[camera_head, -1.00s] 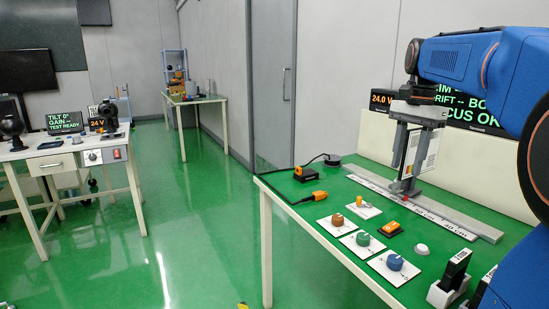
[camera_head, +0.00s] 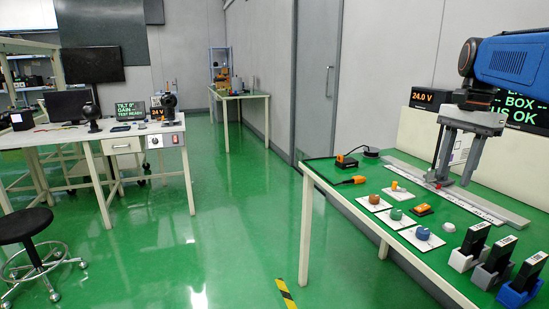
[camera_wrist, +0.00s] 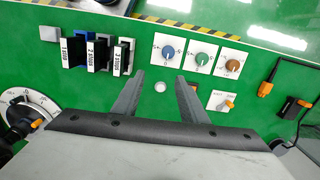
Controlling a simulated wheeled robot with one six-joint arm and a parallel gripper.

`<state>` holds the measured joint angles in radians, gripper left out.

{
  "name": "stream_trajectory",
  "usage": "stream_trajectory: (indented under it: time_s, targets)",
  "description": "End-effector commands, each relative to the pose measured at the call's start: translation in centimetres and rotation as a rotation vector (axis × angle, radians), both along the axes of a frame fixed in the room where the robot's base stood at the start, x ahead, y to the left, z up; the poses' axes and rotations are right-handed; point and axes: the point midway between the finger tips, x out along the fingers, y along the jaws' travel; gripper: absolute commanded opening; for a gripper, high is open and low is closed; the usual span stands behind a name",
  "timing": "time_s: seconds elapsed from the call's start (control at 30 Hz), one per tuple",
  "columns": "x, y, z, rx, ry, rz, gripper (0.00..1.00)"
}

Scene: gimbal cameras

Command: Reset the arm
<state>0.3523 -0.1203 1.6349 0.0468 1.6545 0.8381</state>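My gripper (camera_head: 455,176) hangs over the far part of the green workbench (camera_head: 345,185), its fingers pointing down near the grey rail with the scale (camera_head: 500,212). In the head view its fingertips overlap a small carriage on the rail, and I cannot tell whether they touch it. In the wrist view my gripper (camera_wrist: 160,79) is open, with its two grey fingers apart and nothing held. A round white button (camera_wrist: 160,87) shows on the bench between them. My blue arm comes in from the right of the head view.
Blue (camera_head: 423,233), green (camera_head: 396,214) and brown (camera_head: 375,199) knobs, an orange connector (camera_head: 350,180) and three upright black filter holders (camera_head: 495,255) occupy the bench. A second table (camera_head: 90,140) and a stool (camera_head: 25,225) stand left. The green floor between is clear.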

Motion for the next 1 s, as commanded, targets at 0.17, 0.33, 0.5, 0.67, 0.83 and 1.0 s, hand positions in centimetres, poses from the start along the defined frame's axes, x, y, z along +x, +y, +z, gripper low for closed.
stream_trajectory:
  time_s: [0.17,0.33,0.5,0.67,0.83,1.0]
  targets:
    - [-1.0,1.2,-0.6,-0.009,-0.021,0.056,0.39]
    - [-2.2,2.5,-1.7,-0.021,-0.047,0.128,0.39]
    - [-4.1,4.3,-3.1,-0.040,-0.086,0.230,0.39]
    - [-6.8,6.7,-5.6,-0.071,-0.139,0.380,0.39]
    - [-10.4,9.4,-9.3,-0.113,-0.206,0.572,0.39]
    - [-14.0,11.5,-13.4,-0.163,-0.272,0.765,0.39]
